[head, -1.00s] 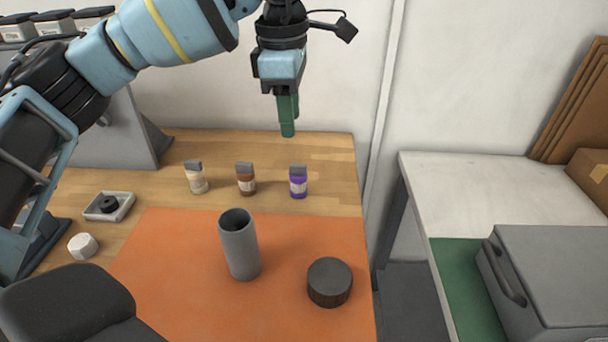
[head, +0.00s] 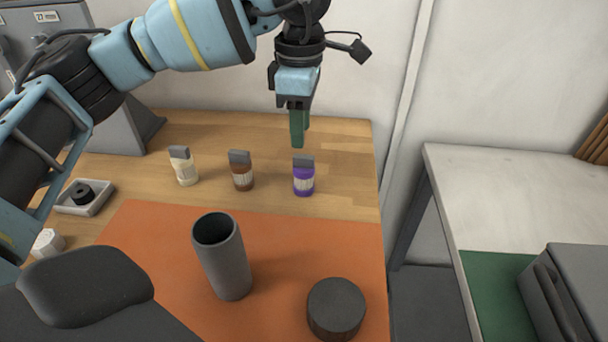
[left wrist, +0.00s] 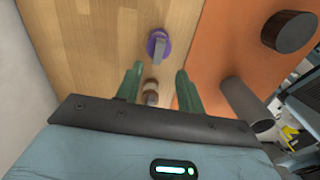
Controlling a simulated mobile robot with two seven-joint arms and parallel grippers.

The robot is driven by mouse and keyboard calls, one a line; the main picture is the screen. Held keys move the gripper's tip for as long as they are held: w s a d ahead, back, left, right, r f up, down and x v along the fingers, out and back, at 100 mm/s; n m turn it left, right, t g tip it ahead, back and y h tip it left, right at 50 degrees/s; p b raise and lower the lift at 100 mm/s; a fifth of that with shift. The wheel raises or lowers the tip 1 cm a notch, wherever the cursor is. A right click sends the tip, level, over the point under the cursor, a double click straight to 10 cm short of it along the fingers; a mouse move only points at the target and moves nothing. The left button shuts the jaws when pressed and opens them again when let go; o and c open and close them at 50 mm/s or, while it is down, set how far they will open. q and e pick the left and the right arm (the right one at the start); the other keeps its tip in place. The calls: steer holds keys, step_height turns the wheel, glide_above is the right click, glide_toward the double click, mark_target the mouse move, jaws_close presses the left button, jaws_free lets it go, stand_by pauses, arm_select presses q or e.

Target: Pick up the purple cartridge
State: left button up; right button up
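The purple cartridge (head: 303,178) stands upright on the wooden table, with a grey top and a pale label. It is the rightmost of three cartridges in the head view. My left gripper (head: 298,130) hangs above and behind it, fingers pointing down, apart from it. In the left wrist view the purple cartridge (left wrist: 158,45) lies ahead of the two green fingers of my left gripper (left wrist: 157,85), which are spread apart with nothing between them at the tips. My right gripper is not in view.
A brown cartridge (head: 241,171) and a cream cartridge (head: 184,167) stand to the left. A grey open cylinder (head: 224,262) and a dark round cap (head: 336,309) stand on the orange mat (head: 290,260). A small tray (head: 97,203) sits at left. The wall is close behind.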

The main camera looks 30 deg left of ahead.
mark_target(304, 156)
arm_select(q)
steer(key=shift+w+d+f, duration=0.1)
steer(key=shift+w+f, duration=0.05)
steer(key=shift+f, duration=1.2)
steer(key=shift+w+d+f, duration=0.1)
steer(key=shift+f, duration=1.2)
jaws_close()
